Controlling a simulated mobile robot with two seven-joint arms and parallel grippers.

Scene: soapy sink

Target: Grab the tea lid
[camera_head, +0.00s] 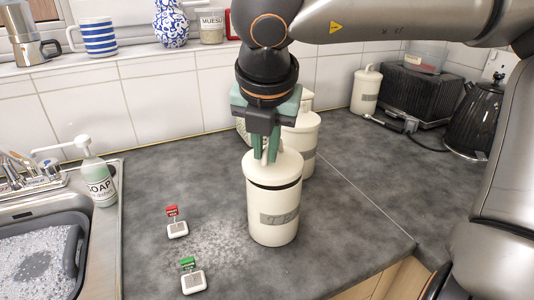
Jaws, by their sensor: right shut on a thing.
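The tea lid (287,169) is a cream disc on top of the cream tea canister (273,221), which stands upright on the dark counter and has a grey label. A dark gap shows between lid and canister at the front, and the lid looks slightly raised or tilted. My right gripper (268,158) points down from above and is shut on the lid's knob, which its fingers mostly hide. My left gripper is not in view.
Other cream canisters (301,140) stand close behind the tea canister. A soap bottle (97,178) stands by the sink (108,240) at left. Two small white items with a red tag (177,229) and a green tag (193,281) lie on the counter. A black kettle (474,115) stands at right.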

